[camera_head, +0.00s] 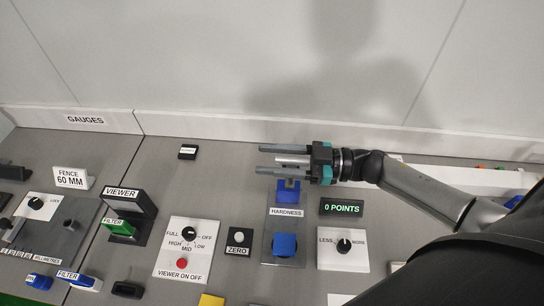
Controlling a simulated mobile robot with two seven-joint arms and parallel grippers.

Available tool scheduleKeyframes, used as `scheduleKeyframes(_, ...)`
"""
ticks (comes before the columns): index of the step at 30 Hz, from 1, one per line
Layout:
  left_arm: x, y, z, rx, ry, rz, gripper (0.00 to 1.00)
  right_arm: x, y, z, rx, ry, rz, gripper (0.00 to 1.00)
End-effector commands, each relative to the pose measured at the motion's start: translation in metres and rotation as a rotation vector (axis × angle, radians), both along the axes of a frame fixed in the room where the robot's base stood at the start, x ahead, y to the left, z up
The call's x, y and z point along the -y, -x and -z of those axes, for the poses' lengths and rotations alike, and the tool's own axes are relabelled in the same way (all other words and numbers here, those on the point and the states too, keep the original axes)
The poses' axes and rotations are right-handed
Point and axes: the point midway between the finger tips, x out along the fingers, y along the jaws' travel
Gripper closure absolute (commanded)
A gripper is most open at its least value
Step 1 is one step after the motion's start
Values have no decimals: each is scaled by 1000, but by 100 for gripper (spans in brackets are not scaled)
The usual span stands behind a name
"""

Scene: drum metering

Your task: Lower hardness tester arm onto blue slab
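The hardness tester (270,256) stands on the grey bench, with a "HARDNESS" label (286,212) across its middle. A blue part (288,191) of the tester shows above the label, just below my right gripper. The blue slab (285,245) lies at the tester's lower end. My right gripper (258,160) reaches in from the right, its fingers apart and pointing left, over the tester's upper end. A light grey bar (292,158) shows between the fingers; I cannot tell whether it belongs to the tester or the gripper. The gripper hides the tester's top. My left gripper is not in view.
A "0 POINTS" display (341,208) and a LESS/MORE knob panel (343,250) stand to the right. A ZERO button (239,240) and the viewer switch panel (183,250) are to the left. The bench left of my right gripper's fingertips is mostly clear.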

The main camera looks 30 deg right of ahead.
Motion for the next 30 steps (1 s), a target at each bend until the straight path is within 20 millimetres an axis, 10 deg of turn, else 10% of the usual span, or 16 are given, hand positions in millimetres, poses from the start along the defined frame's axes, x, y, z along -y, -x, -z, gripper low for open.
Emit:
scheduleKeyframes(13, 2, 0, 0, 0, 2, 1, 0, 1, 0, 0, 0, 0, 0, 99)
scheduleKeyframes(30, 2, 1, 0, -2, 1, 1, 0, 1, 0, 0, 0, 0, 0, 100)
